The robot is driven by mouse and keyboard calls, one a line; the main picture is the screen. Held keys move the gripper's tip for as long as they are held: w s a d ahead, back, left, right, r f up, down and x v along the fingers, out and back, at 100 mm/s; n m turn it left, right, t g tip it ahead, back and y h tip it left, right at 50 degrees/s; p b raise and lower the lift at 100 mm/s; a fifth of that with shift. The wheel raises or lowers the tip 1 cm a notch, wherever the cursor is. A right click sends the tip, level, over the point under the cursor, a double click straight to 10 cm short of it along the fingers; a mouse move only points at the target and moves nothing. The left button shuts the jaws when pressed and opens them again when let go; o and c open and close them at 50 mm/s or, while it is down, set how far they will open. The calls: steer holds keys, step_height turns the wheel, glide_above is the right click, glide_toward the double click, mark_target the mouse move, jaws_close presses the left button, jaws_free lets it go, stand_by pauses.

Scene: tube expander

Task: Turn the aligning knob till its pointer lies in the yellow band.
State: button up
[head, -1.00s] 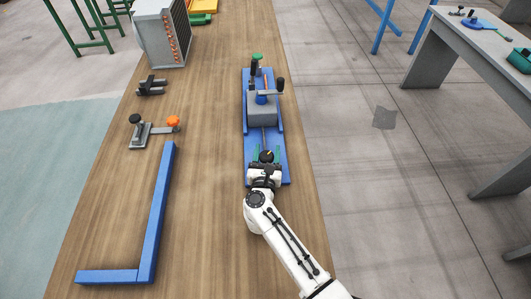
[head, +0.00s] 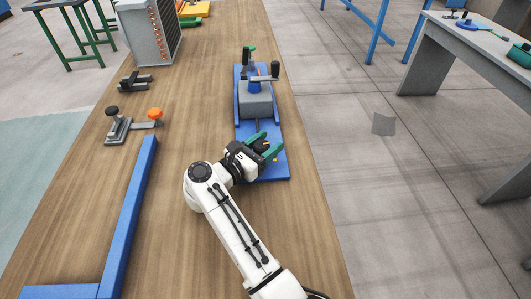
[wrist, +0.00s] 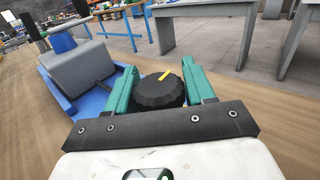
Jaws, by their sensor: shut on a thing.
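The aligning knob (wrist: 158,92) is black and ribbed, with a yellow pointer (wrist: 166,75) on its top. In the wrist view it sits between the two green fingers of my gripper (wrist: 160,88), which are shut on its sides. The pointer slants up and to the right there. In the head view my gripper (head: 263,146) is at the near end of the blue fixture (head: 272,173), reaching in from the left, and mostly hides the knob. I cannot make out the yellow band, so how the pointer lies to it cannot be told.
A grey block (head: 256,99) with a dark-handled lever stands on the fixture beyond the knob. Bare wood lies between.

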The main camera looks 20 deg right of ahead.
steer(key=shift+r+m+g+h+b, duration=0.15)
steer(key=shift+m+g+h+b, duration=0.2)
steer(key=shift+g+b, duration=0.3)
steer(key=o, duration=1)
steer(key=shift+c, duration=0.2)
steer(key=b+v, duration=0.2)
steer(key=v, duration=0.8)
steer(key=shift+s+a, duration=0.2)
steer(key=shift+a, duration=0.15)
